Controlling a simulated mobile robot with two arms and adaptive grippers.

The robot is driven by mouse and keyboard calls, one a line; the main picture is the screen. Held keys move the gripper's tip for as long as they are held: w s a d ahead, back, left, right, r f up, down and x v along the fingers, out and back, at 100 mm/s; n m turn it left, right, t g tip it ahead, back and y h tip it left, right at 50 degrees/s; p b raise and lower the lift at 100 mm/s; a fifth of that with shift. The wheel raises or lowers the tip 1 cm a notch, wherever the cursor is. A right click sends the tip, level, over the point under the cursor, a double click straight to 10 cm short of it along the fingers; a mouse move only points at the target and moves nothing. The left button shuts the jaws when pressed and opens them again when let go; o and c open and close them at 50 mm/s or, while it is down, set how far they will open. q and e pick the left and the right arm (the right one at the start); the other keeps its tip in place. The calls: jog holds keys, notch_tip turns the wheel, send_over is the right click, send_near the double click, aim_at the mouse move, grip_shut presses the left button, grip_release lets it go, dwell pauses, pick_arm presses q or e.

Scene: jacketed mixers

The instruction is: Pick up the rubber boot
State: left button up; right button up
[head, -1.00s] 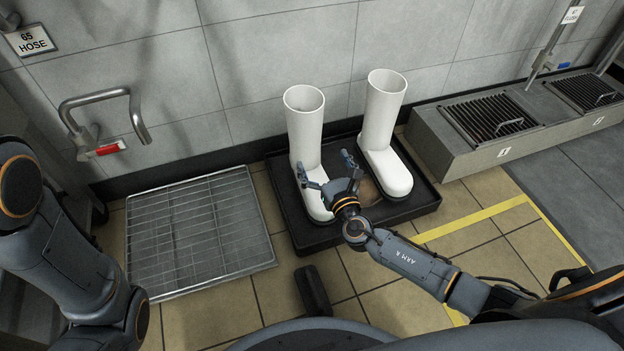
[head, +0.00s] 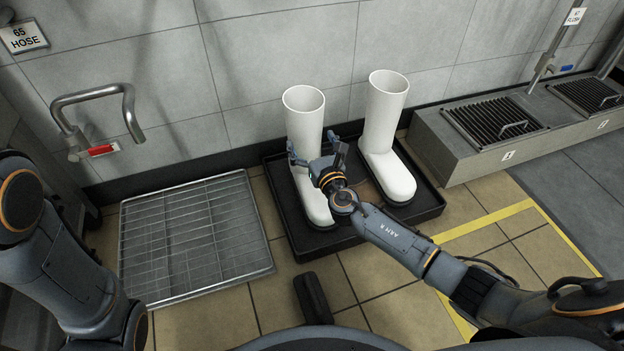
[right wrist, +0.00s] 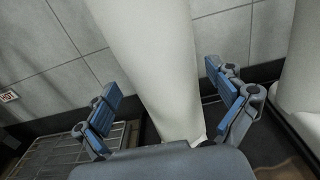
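Two white rubber boots stand upright in a black tray (head: 292,227) against the wall. My right gripper (head: 312,148) is at the lower shaft of the left boot (head: 305,112), in front of it. In the right wrist view its open fingers (right wrist: 168,103) lie on either side of this boot's shaft (right wrist: 155,60), with a gap visible at each finger. The right boot (head: 382,120) stands apart from the gripper; part of it shows at the right edge of the right wrist view (right wrist: 303,75). My left gripper is out of view; only the left arm shows.
A metal grate (head: 195,238) lies on the tiled floor left of the tray. A bent wall pipe (head: 100,95) with a red tag is above it. A grey bench with drain grilles (head: 495,122) stands right of the tray. Yellow floor lines run at the right.

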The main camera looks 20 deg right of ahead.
jog(key=c, duration=1.1)
jog(key=shift+r, duration=0.15)
jog(key=shift+c, duration=0.2)
